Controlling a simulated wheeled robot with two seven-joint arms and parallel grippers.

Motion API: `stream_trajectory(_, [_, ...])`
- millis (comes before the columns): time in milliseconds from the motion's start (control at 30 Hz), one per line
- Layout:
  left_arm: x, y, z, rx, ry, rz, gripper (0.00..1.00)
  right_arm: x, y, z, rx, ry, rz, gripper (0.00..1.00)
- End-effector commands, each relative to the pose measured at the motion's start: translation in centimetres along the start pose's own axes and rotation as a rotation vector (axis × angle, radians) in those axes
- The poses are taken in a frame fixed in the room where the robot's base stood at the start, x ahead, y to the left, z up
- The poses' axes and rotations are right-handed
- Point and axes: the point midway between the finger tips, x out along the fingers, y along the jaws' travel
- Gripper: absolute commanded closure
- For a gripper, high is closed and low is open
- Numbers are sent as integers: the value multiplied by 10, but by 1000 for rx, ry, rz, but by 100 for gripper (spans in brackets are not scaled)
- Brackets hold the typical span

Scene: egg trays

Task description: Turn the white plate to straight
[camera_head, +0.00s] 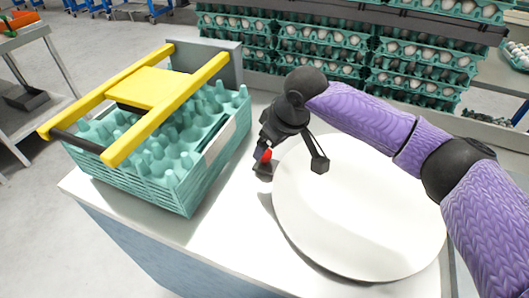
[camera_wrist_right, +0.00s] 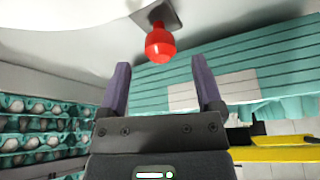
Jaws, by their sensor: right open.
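The white plate (camera_head: 365,215) is a large round disc lying flat on the white table, at the right in the head view. My right arm crosses over its far part. My right gripper (camera_head: 291,158) is over the plate's left edge, its fingers apart. A red knob (camera_head: 266,155) on a small dark base is beside the plate's left edge, close to one finger. In the right wrist view, the open gripper (camera_wrist_right: 160,67) has nothing between its fingers, and the red knob (camera_wrist_right: 160,43) is just beyond the fingertips. My left gripper is not seen.
A stack of teal egg trays (camera_head: 180,195) with a yellow-armed frame (camera_head: 150,87) stands left of the plate on the white table (camera_head: 225,225). Stacked trays of eggs (camera_head: 325,45) line the back. The table's front strip is clear.

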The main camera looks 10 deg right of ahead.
Motion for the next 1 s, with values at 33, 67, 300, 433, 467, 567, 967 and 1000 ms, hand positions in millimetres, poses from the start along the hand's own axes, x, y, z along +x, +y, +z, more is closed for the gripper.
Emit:
stream_trajectory(33, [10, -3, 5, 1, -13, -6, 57, 16, 0, 2, 0, -4, -1, 16])
stream_trajectory(67, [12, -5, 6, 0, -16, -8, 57, 21, 0, 2, -1, -2, -1, 16])
stream_trajectory(300, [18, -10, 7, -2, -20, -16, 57, 38, 0, 0, -2, 0, 0, 16])
stream_trajectory(433, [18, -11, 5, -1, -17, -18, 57, 37, 0, 0, -2, 1, 1, 16])
stream_trajectory(467, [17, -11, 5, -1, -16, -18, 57, 37, 0, 0, -2, 1, 1, 16])
stream_trajectory(567, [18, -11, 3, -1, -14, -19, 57, 37, 0, 0, -2, 1, 1, 31])
stream_trajectory(967, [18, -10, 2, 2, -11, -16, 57, 37, 0, 0, -2, 1, 1, 100])
stream_trajectory(1000, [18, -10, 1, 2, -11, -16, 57, 37, 0, 0, -2, 1, 1, 100])
